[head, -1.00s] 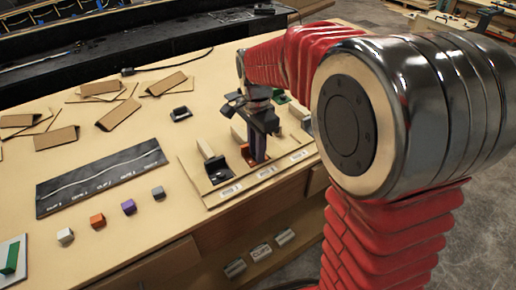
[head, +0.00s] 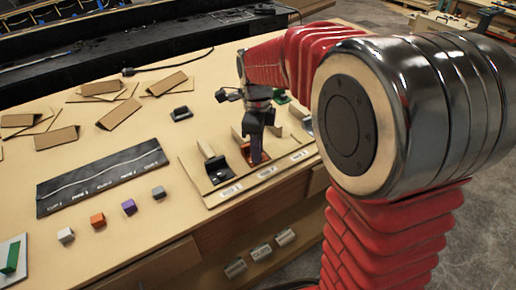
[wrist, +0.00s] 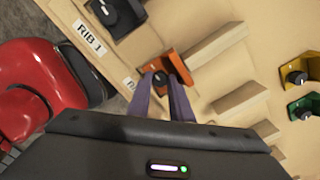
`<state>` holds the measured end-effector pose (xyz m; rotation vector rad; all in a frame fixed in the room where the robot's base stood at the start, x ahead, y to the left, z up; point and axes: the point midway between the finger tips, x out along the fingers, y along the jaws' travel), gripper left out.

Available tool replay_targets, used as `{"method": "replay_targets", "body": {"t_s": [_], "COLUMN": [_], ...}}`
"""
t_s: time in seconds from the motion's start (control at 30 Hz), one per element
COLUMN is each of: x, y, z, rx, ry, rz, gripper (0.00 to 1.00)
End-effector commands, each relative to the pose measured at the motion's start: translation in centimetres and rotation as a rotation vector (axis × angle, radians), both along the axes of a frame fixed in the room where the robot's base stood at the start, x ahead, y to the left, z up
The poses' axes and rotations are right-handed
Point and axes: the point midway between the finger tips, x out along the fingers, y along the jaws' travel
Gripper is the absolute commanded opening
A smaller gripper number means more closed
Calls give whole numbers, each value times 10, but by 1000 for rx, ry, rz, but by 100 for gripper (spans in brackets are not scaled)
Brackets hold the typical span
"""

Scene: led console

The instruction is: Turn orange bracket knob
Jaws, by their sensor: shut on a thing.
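The orange bracket (wrist: 181,68) stands on the wooden board in the wrist view, with a small dark knob (wrist: 160,82) on it. My gripper (wrist: 161,80) reaches down with its two purple fingers on either side of the knob, shut on it. In the head view my gripper (head: 256,158) points down at the orange bracket (head: 265,157); the fingers hide the knob there. The knob's exact angle is hard to read.
A black bracket (wrist: 118,14) with its own knob is beside the orange one, near a "RIB 1" label. Green (wrist: 304,108) and yellow (wrist: 300,70) brackets stand farther right. Wooden blocks (wrist: 216,46) rise between them. Small coloured cubes (head: 129,207) lie on the table's left.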

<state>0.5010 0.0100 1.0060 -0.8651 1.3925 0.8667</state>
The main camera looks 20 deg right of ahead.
Motion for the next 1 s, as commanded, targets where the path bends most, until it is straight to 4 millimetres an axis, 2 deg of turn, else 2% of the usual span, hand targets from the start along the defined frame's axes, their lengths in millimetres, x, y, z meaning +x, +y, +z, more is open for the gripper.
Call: {"method": "replay_targets", "body": {"t_s": [0.5,0.53,0.63,1.0], "x": [3,3,2,1], "y": [0,0,0,0], "z": [3,3,3,5], "rx": [0,0,0,0], "ry": [-10,-10,-8,-3], "rz": [-30,-30,-30,-29], "gripper": [0,20,27,28]}}
